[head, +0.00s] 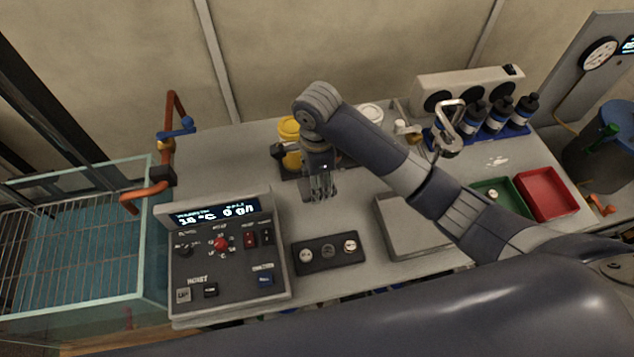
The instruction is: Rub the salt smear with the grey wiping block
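A white smear (497,160) lies on the grey bench top at the right, in front of the dark bottles; I take it for the salt smear. My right arm reaches across from the right. Its gripper (321,192) points down over the middle of the bench, far left of the smear. The fingers look close together over a darker grey patch, and I cannot tell whether they hold anything. I cannot clearly make out the grey wiping block; the gripper or arm may hide it. My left gripper is not in view.
A control box (228,255) and a dark button strip (328,253) stand at the front left. A flat grey slab (400,236) lies partly under my arm. Yellow-lidded jars (290,130) stand behind the gripper. Green (510,205) and red (546,192) trays lie near the smear.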

